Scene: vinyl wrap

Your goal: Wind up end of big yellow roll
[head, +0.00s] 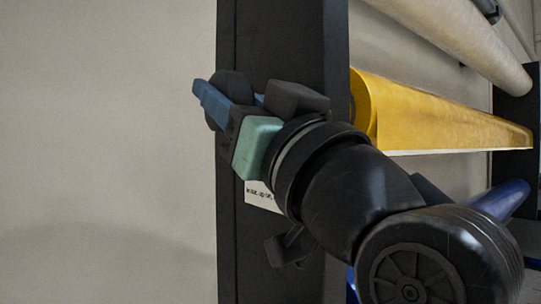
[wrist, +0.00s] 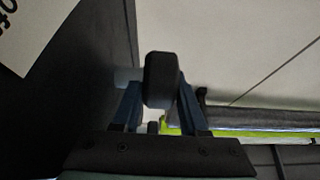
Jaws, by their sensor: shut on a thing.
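The big yellow roll (head: 440,115) lies across the rack on the right in the head view, its near end beside the dark upright post. My gripper (head: 212,96) is at the left side of this post, its blue fingers shut on a dark rounded handle (head: 232,85). In the wrist view the handle (wrist: 161,80) sits between the two fingers of my gripper (wrist: 160,98). My wrist hides any link between the handle and the roll.
The dark post (head: 280,40) stands right behind my gripper. A white label (head: 262,197) and another dark handle (head: 290,246) are lower on it. A pale roll (head: 455,40) is above the yellow one, a blue roll (head: 510,198) below. Free room lies left, before the wall.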

